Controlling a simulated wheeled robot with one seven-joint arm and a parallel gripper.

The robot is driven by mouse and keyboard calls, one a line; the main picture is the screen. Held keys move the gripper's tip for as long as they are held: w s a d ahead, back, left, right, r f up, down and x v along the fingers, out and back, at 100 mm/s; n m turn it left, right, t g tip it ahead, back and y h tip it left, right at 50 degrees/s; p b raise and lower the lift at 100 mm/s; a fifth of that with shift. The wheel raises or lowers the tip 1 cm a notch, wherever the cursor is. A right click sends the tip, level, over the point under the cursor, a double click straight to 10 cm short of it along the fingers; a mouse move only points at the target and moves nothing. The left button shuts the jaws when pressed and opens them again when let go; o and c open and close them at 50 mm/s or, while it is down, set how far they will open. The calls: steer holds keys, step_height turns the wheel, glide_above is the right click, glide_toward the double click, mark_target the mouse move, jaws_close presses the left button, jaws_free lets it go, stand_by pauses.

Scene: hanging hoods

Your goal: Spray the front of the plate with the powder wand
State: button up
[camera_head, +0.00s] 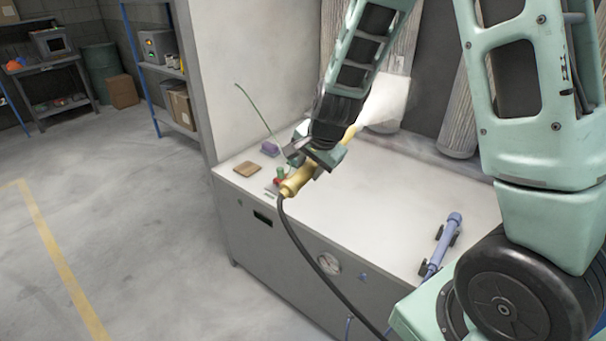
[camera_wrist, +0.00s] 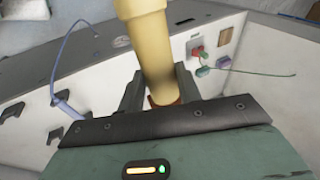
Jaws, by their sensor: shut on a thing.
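The yellow powder wand (camera_head: 296,184) is held in my gripper (camera_head: 313,160) above the bench, and a black hose (camera_head: 312,258) trails from its rear end. Its yellow tip shows past the gripper, pointing up and right. A pale fan-shaped patch (camera_head: 388,98) spreads from the tip towards the ribbed columns and looks like powder spray. In the wrist view the yellow wand (camera_wrist: 150,45) stands between the jaws of my gripper (camera_wrist: 160,92), which are shut on it.
The white bench top (camera_head: 390,192) carries a blue wand (camera_head: 440,243) on black holders at right. At left are a brown block (camera_head: 247,169), a purple block (camera_head: 270,149) and a red and green object with a thin green rod. Ribbed columns (camera_head: 460,115) stand behind. Floor is free at left.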

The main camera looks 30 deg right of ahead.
mark_target(302, 177)
steer(key=shift+w+d+r+b, duration=0.2)
steer(key=shift+w+d, duration=0.2)
steer(key=shift+d, duration=0.6)
steer(key=shift+w+d+r+b, duration=0.25)
steer(key=shift+w+d, duration=0.1)
steer(key=shift+d, duration=0.7)
steer(key=shift+w+d+r+b, duration=0.2)
steer(key=shift+w+d, duration=0.2)
steer(key=shift+d, duration=0.6)
steer(key=shift+r+p, duration=1.4)
steer(key=shift+r, duration=0.15)
steer(key=shift+f+b, duration=2.9)
steer(key=shift+f, duration=0.25)
steer(key=s+a+p, duration=0.1)
steer(key=a, duration=0.2)
steer(key=s+a+p, duration=0.1)
steer(key=a+p, duration=0.1)
steer(key=s+a+p, duration=0.1)
steer(key=a, duration=0.2)
steer(key=shift+a+r, duration=0.25)
steer(key=shift+a, duration=0.1)
steer(key=shift+s+a+f, duration=0.15)
steer(key=shift+s+a, duration=0.1)
steer(key=shift+a, duration=0.15)
steer(key=shift+f, duration=0.15)
